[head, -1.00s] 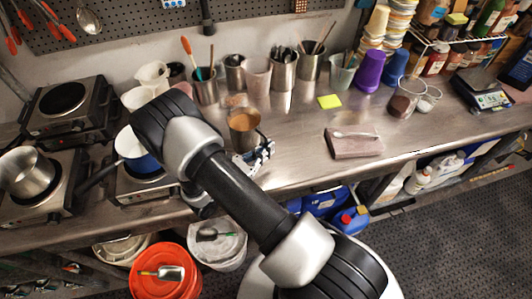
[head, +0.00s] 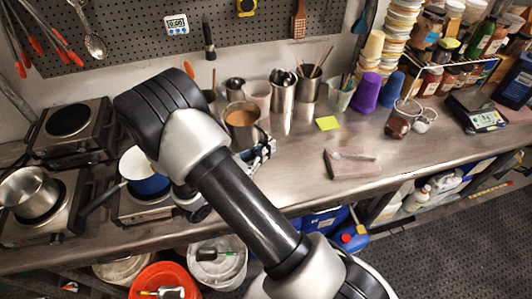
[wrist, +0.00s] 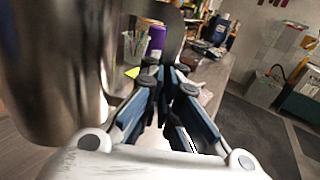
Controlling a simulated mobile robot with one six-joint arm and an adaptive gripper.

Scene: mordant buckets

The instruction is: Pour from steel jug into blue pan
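The steel jug (head: 243,135) shows brown liquid inside and is upright, raised above the steel counter. My gripper (head: 262,150) is at its right side, shut on it; the exact grip on the handle is hidden. In the wrist view the jug (wrist: 50,75) fills the left as a large blurred metal wall, beside my gripper's fingers (wrist: 168,95). The blue pan (head: 150,185), white inside, sits on a hot plate to the left of the jug. My arm hides its right part, and its dark handle points down-left.
Steel cups with utensils (head: 283,90) stand behind the jug. A steel pot (head: 28,195) sits on another burner at the left. An orange bucket (head: 165,280) is below the counter's front edge.

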